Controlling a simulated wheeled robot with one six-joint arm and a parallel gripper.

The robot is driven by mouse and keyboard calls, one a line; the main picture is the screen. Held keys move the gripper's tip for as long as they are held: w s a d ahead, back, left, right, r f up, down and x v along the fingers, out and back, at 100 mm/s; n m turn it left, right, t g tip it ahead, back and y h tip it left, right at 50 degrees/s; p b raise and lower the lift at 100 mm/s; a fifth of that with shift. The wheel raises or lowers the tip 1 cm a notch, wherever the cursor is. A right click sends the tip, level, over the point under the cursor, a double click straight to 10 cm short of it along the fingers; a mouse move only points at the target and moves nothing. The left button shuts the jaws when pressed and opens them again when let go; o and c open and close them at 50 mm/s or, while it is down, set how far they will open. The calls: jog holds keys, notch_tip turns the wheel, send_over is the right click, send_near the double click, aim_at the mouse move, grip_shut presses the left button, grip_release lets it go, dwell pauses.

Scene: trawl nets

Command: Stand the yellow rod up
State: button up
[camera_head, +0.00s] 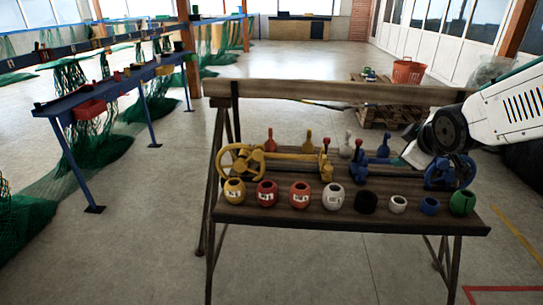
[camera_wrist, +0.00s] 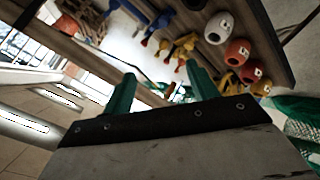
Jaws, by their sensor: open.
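A yellow bar (camera_head: 290,156) lies roughly level on the wooden bench (camera_head: 350,220), running right from a yellow handwheel (camera_head: 240,161); I cannot tell whether they are joined. A small yellow upright piece (camera_head: 309,141) stands behind it. A yellow part with red bits (camera_wrist: 183,45) shows near the top of the wrist view. My gripper is open and empty, its two green fingers spread in the wrist view (camera_wrist: 163,88). In the head view my arm reaches in from the right, its end above the bench's right side, well right of the yellow bar; the fingertips are not clear there.
Several round pots line the bench's front edge, including a yellow one (camera_head: 234,190), a white one (camera_head: 333,196) and a green one (camera_head: 462,202). A blue handwheel (camera_head: 462,173) and blue part (camera_head: 375,158) stand at the right. A wooden rail (camera_head: 330,92) runs behind.

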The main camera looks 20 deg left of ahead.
jog(key=w+a+f+n+t+y, duration=0.1)
jog(key=w+a+f+n+y, duration=0.2)
jog(key=a, duration=0.5)
jog(key=w+a+f+n+y, duration=0.25)
jog(key=w+a+n, duration=0.2)
jog(key=a, duration=0.25)
jog(key=n+g+y, duration=0.1)
jog(key=n+y, duration=0.6)
jog(key=n, duration=0.2)
send_near(260, 157)
jog(key=x, duration=1.1)
jog(key=shift+a, duration=0.1)
jog(key=shift+y, duration=0.25)
grip_shut()
jog(key=shift+w, duration=0.1)
